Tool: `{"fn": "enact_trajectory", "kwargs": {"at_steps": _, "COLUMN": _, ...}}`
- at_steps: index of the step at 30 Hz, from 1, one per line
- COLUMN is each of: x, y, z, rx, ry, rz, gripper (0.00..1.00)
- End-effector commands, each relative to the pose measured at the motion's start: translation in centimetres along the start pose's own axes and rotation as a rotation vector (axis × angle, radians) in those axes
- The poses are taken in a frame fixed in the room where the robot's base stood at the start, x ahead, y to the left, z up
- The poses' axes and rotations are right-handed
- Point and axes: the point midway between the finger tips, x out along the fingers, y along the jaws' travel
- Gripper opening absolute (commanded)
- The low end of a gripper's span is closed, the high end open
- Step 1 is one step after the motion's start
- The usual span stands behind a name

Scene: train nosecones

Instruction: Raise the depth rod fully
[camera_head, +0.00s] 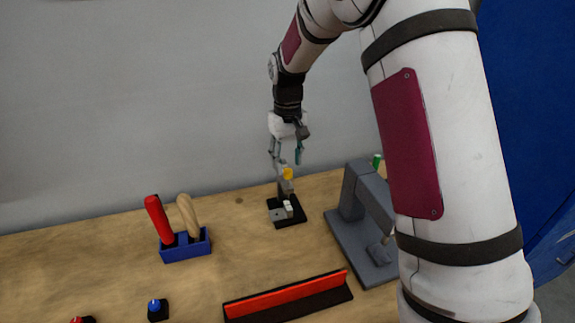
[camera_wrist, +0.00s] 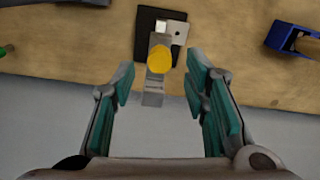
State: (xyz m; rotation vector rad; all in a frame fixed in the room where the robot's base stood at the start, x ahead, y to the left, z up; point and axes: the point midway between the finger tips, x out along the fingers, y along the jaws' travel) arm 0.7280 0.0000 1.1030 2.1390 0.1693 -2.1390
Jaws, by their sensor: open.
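I take the knob as the top of the depth rod, but cannot be sure. A small white block (camera_head: 288,206) shows low at its front. My gripper (camera_head: 286,160) is open and empty, just above the stand, pointing down. In the wrist view my gripper (camera_wrist: 160,78) has its teal fingers on either side of the grey upright (camera_wrist: 153,88). The yellow knob (camera_wrist: 159,57) appears just beyond the fingertips, apart from both.
A blue holder (camera_head: 186,247) with a red-handled and a wooden-handled tool stands to the left. A grey press-like machine (camera_head: 362,220) is close on the right, partly behind my arm. A red bar in a black tray (camera_head: 288,298) lies in front. The wall is close behind.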

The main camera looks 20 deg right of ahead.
Motion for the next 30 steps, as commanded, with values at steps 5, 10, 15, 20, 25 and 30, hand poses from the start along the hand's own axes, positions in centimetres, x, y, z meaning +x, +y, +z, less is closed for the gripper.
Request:
{"fn": "enact_trajectory", "kwargs": {"at_steps": 5, "x": -3.9, "y": 0.0, "z": -0.1, "rx": 0.0, "ry": 0.006, "rz": 0.001, "gripper": 0.41}}
{"fn": "enact_trajectory", "kwargs": {"at_steps": 10, "x": -7.1, "y": 0.0, "z": -0.1, "rx": 0.0, "ry": 0.005, "rz": 0.001, "gripper": 0.41}}
{"fn": "enact_trajectory", "kwargs": {"at_steps": 15, "x": -9.1, "y": 0.0, "z": -0.1, "rx": 0.0, "ry": 0.004, "rz": 0.001, "gripper": 0.41}}
{"fn": "enact_trajectory", "kwargs": {"at_steps": 20, "x": -9.8, "y": 0.0, "z": 0.0, "rx": 0.0, "ry": 0.002, "rz": 0.0, "gripper": 0.41}}
{"fn": "enact_trajectory", "kwargs": {"at_steps": 25, "x": -9.8, "y": 0.0, "z": 0.0, "rx": 0.0, "ry": 0.001, "rz": 0.0, "gripper": 0.41}}
{"fn": "enact_trajectory", "kwargs": {"at_steps": 30, "x": -9.8, "y": 0.0, "z": 0.0, "rx": 0.0, "ry": 0.001, "rz": 0.0, "gripper": 0.41}}
